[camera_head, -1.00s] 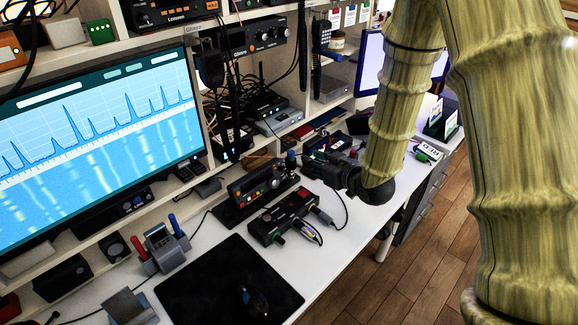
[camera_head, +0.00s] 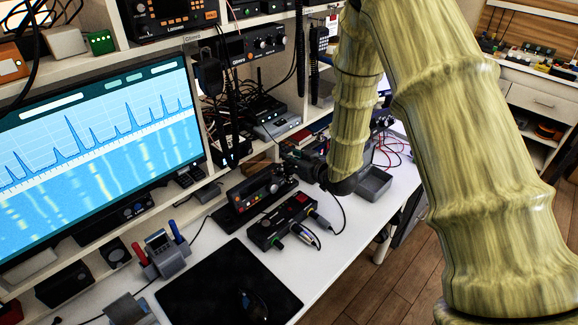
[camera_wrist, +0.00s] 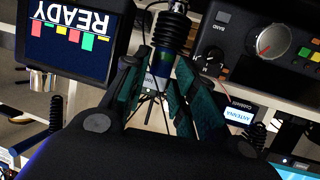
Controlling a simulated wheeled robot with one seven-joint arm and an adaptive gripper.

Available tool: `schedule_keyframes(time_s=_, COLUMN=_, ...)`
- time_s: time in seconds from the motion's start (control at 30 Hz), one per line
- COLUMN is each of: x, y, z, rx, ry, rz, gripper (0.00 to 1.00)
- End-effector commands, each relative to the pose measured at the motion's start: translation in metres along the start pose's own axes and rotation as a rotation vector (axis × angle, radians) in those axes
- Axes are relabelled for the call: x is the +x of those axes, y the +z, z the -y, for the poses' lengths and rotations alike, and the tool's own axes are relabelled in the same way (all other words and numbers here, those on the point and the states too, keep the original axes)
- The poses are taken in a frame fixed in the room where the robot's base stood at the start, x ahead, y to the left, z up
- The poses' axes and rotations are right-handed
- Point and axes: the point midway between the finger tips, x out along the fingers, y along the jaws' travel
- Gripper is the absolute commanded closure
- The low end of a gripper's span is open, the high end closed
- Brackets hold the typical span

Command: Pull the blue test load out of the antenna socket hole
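The blue test load (camera_wrist: 163,62) shows in the wrist view as a narrow upright piece with a blue-green band and a pale label, below a black ribbed part. The fingers of my gripper (camera_wrist: 160,82) lie on both sides of it, close to it. Whether they press on it is unclear. An "ANTENNA" label (camera_wrist: 240,115) sits to the right of the fingers, upside down. The socket hole is not clearly seen. In the head view my gripper (camera_head: 313,165) is low behind the desk radio (camera_head: 262,192), and the load is not clearly visible.
In the head view a small black box with cables (camera_head: 283,222) and a grey tray (camera_head: 374,181) stand near my gripper.

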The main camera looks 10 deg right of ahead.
Motion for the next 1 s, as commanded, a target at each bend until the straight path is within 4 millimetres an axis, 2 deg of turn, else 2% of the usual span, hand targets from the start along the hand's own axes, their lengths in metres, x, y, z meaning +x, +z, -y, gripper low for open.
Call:
schedule_keyframes(time_s=0.3, x=0.006, y=0.000, z=0.000, rx=0.001, ry=0.000, rz=0.000, gripper=0.73)
schedule_keyframes(time_s=0.47, x=0.006, y=0.000, z=0.000, rx=0.001, ry=0.000, rz=0.000, gripper=1.00)
schedule_keyframes(time_s=0.77, x=0.005, y=-0.001, z=0.000, rx=0.001, ry=0.000, rz=-0.001, gripper=1.00)
schedule_keyframes(time_s=1.0, x=0.001, y=-0.012, z=0.000, rx=0.001, ry=0.000, rz=-0.003, gripper=1.00)
